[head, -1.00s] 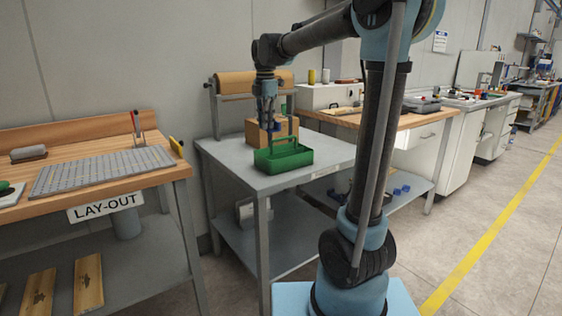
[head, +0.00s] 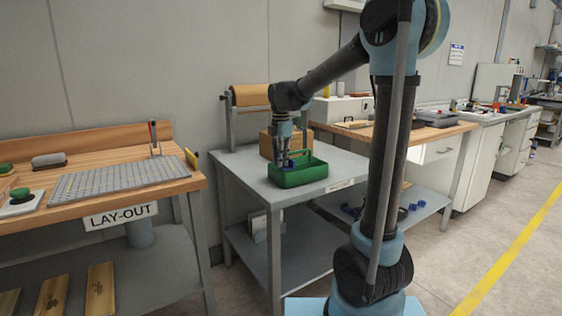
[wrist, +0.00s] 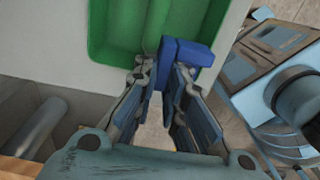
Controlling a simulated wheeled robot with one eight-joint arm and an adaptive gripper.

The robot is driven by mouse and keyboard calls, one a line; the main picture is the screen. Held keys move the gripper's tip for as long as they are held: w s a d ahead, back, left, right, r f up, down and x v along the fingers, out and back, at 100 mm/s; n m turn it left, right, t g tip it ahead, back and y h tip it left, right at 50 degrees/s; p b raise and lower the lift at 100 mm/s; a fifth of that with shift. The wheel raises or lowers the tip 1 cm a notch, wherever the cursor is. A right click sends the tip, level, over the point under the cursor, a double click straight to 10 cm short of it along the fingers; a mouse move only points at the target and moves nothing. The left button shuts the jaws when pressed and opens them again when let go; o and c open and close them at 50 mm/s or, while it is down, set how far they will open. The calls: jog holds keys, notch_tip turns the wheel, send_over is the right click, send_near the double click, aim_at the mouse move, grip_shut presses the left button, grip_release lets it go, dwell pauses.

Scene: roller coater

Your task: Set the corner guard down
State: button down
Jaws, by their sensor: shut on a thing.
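The blue corner guard (wrist: 188,53) is between the fingertips of my gripper (wrist: 163,78) in the wrist view. My gripper is shut on it, and the fingers hide part of it. In the head view my gripper (head: 285,161) points down at the left part of a green tray (head: 300,178), and only a small bit of blue shows there. In the wrist view the guard overlaps the wall of the green tray (wrist: 108,45). I cannot tell whether it touches the tray.
The tray stands on a grey metal table (head: 240,168). A cardboard box (head: 266,145) and a paper roll (head: 250,95) are behind it. The table top to the left of the tray is clear. A wooden lay-out bench (head: 170,192) stands at the left.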

jog(key=shift+f, duration=0.6)
jog(key=c, duration=1.7)
grip_release()
jog(key=shift+o, duration=0.2)
notch_tip(320, 180, up, 13)
jog(key=s+d+f+m, duration=0.4)
jog(key=s+d+m, duration=0.3)
jog(key=s+d, duration=0.15)
jog(key=s+d+f+m+t, duration=0.1)
jog(key=s+d+f+m, duration=0.5)
jog(key=s+f+m, duration=0.2)
jog(key=s+d+f+m+t, duration=0.1)
jog(key=s+d+f+m, duration=0.6)
jog(key=s+f, duration=0.6)
jog(key=f+m, duration=0.1)
jog(key=m, duration=0.1)
jog(key=shift+d+f+m, duration=0.15)
jog(key=shift+d+m, duration=0.05)
jog(key=shift+m, duration=0.1)
jog(key=shift+s, duration=0.1)
